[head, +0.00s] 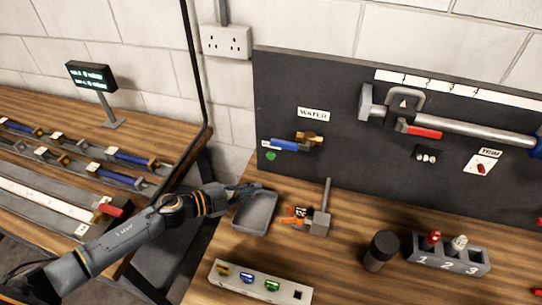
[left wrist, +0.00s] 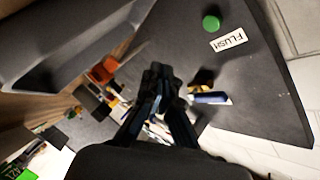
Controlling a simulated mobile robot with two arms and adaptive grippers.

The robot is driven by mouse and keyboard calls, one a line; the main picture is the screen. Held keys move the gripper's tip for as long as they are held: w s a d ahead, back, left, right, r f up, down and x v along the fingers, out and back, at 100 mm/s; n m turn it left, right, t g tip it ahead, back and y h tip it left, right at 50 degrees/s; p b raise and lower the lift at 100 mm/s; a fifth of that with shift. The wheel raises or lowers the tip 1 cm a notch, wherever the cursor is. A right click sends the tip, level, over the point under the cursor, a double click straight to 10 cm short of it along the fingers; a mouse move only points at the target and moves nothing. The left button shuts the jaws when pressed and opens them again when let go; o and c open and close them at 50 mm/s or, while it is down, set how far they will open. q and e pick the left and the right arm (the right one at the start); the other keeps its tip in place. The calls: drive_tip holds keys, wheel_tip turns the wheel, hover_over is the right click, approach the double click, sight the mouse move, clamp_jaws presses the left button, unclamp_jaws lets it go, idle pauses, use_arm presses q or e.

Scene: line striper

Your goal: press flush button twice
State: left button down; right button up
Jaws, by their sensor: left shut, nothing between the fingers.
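The flush button is a small green round button (head: 270,156) low on the left end of the dark upright panel (head: 330,150), under a small white label. In the left wrist view the green button (left wrist: 211,23) shows at the upper right, beside the label reading FLUSH (left wrist: 229,40). My left gripper (head: 258,188) is shut and empty, over the far edge of the grey tray and below the button. In the left wrist view its fingertips (left wrist: 158,75) are together, apart from the button in the picture. My right gripper is not in view.
A grey tray (head: 245,222) lies under my left gripper. A hammer-like tool (head: 321,222) and orange-handled items (head: 297,212) lie to its right. A blue valve (head: 285,145) juts from the panel near the button. A dark cylinder (head: 380,250) and numbered holder (head: 450,262) stand front right.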

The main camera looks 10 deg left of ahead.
sight(271, 156)
use_arm(q)
drive_tip(key=shift+w, duration=0.15)
drive_tip(key=shift+w+d, duration=0.2)
drive_tip(key=shift+w, duration=0.1)
drive_tip(key=w+b, duration=0.2)
drive_tip(key=w, duration=0.5)
drive_tip(key=shift+w+d+f, duration=0.1)
drive_tip(key=shift+w+d, duration=0.05)
drive_tip(key=shift+w, duration=0.05)
drive_tip(key=shift+w+b, duration=0.3)
drive_tip(key=shift+w, duration=0.2)
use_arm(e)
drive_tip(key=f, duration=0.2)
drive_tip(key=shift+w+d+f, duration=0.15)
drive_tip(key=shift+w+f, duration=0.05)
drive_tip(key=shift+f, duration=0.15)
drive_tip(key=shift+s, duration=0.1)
use_arm(q)
drive_tip(key=shift+w, duration=0.4)
